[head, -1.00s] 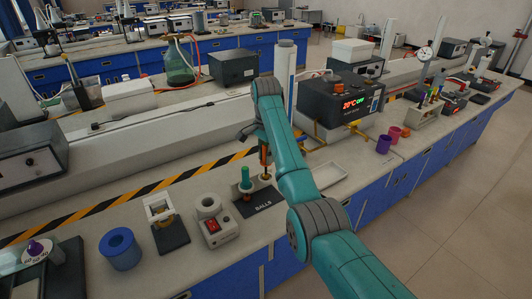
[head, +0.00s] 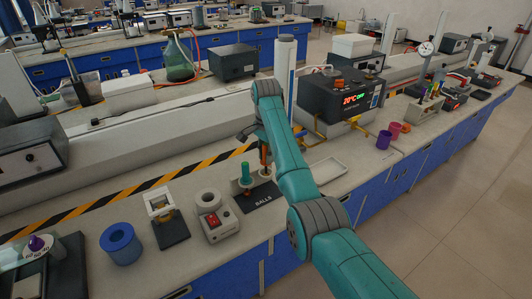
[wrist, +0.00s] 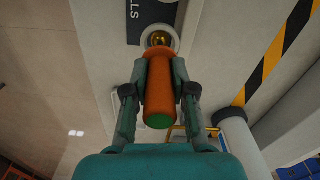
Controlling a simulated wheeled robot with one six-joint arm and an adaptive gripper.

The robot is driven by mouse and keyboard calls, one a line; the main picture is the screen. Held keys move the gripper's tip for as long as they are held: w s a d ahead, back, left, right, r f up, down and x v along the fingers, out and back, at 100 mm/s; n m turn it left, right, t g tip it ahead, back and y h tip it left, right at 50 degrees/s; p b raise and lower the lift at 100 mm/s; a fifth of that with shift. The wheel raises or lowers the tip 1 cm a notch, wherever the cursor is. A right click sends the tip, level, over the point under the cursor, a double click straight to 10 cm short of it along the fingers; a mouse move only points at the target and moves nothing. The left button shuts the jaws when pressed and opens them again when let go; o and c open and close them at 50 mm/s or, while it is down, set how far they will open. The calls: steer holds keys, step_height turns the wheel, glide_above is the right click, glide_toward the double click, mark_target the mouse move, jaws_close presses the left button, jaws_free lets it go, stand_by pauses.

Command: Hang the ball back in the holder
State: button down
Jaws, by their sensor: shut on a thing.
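My gripper (wrist: 160,95) is shut on an orange handle (wrist: 159,88) with a green end. A shiny brass ball (wrist: 158,39) shows at the handle's far end in the wrist view. A pale round ring of the holder (wrist: 146,46) surrounds the ball in that view; I cannot tell whether they touch. In the head view the orange handle (head: 264,156) is upright over the right part of the black base labelled BALLS (head: 262,200), partly hidden by my arm. A green-handled piece (head: 246,174) stands on the left of this base.
A grey device with a red switch (head: 216,218) stands left of the base, then a black stand (head: 171,230) and a blue cup (head: 121,247). A pale tray (head: 328,171) lies to the right. A striped tape (head: 130,194) runs behind.

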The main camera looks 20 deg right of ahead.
steer(key=shift+f, duration=0.75)
steer(key=shift+f, duration=0.15)
steer(key=shift+f, duration=1.1)
steer(key=shift+c, duration=2.4)
jaws_free()
steer(key=shift+r, duration=3.45)
